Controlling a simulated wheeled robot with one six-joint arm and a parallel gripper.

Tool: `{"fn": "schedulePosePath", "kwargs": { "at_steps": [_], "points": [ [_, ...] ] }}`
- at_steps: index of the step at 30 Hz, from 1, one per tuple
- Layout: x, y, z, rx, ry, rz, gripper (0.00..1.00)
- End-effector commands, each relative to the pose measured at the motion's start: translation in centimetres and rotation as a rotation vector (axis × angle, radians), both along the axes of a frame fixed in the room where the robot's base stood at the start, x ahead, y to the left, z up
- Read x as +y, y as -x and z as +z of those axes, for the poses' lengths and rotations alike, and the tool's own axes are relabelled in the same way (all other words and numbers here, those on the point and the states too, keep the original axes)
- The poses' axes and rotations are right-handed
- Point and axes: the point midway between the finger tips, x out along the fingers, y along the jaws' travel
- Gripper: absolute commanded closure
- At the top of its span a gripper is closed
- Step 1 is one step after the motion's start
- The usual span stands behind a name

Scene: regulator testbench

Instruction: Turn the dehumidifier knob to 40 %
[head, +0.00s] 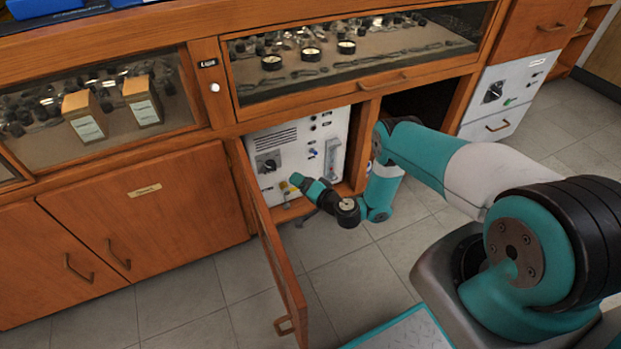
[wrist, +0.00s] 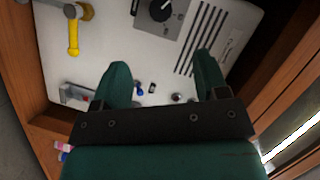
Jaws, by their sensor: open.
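A white instrument panel (head: 285,137) stands inside the open wooden cabinet in the head view. It carries a dark knob (head: 268,164) on a square plate at its left. In the wrist view the same knob (wrist: 155,14) is near the top edge, partly cut off, with a pale pointer line. Its scale and label are too small to read. My gripper (head: 299,181) is in front of the panel, to the lower right of the knob. In the wrist view my gripper (wrist: 160,63) has its two fingers apart, with nothing between them, and the knob lies beyond the fingertips.
An open cabinet door (head: 272,250) juts out left of my arm. A yellow handle (wrist: 73,35) and small fittings are on the panel. Another white panel with a dark knob (head: 493,92) is at the right. Wooden cabinet walls (wrist: 38,50) flank the opening. Floor tiles in front are clear.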

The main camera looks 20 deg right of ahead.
Motion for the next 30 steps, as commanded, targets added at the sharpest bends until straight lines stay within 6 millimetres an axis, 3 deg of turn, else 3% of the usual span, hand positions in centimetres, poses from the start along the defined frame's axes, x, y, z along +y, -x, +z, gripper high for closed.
{"fn": "schedulePosePath", "kwargs": {
  "at_steps": [1,12,30],
  "points": [
    [0.0,0.3,0.9,0.001,-0.001,-0.001,0.33],
    [-1.0,3.3,0.9,0.002,0.0,-0.001,0.33],
    [-1.1,3.5,0.8,0.001,0.001,0.002,0.33]
  ]
}}
